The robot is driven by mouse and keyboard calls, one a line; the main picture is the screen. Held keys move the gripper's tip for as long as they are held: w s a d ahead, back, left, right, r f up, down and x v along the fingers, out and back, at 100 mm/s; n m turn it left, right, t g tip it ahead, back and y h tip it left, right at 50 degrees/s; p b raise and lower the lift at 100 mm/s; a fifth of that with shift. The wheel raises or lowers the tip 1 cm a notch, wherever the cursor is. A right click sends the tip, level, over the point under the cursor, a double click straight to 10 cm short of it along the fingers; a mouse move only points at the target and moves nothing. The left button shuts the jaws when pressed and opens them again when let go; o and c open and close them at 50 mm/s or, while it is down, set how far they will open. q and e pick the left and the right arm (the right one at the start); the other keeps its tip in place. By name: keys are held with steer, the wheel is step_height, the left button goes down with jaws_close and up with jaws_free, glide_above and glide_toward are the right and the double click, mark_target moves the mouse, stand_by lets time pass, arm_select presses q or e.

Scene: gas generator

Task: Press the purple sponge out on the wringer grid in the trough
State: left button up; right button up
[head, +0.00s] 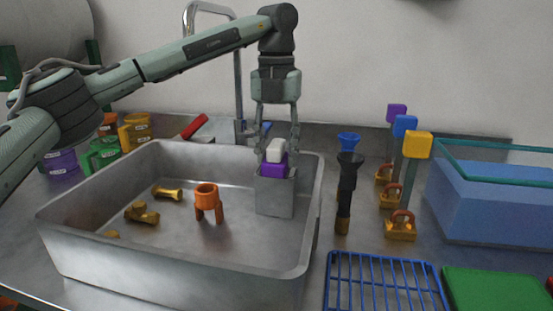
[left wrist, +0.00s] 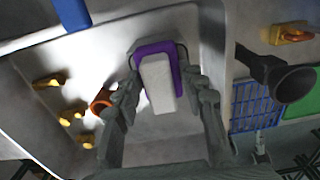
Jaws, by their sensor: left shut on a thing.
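The purple sponge (head: 272,169) has a white block (head: 276,150) on top and sits in the mouth of a grey square box (head: 276,197) inside the trough (head: 85,245), near its right wall. My left gripper (head: 277,146) points down from above, with its fingers on either side of the white block, shut on the sponge piece. In the left wrist view the white block (left wrist: 158,85) lies between the fingers, with the purple sponge (left wrist: 150,48) around its far end. The sponge's lower part is hidden in the box; I cannot make out a wringer grid beneath it. My right gripper is not in view.
An orange ring on legs (head: 208,200) and several brass pieces (head: 142,213) lie in the trough. Right of it stand a black funnel-topped tool (head: 346,190), colour-topped weights (head: 400,227), a blue wire rack (head: 385,283) and a blue tank (head: 490,205). A faucet (head: 238,90) rises behind.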

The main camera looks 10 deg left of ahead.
mark_target(277, 143)
arm_select(q)
steer(key=shift+f, duration=0.1)
stand_by(0.4)
step_height(277, 143, up, 2)
steer(key=shift+r+p, duration=0.25)
steer(key=shift+p, duration=0.85)
steer(key=shift+r+p, duration=0.45)
steer(key=shift+r, duration=1.8)
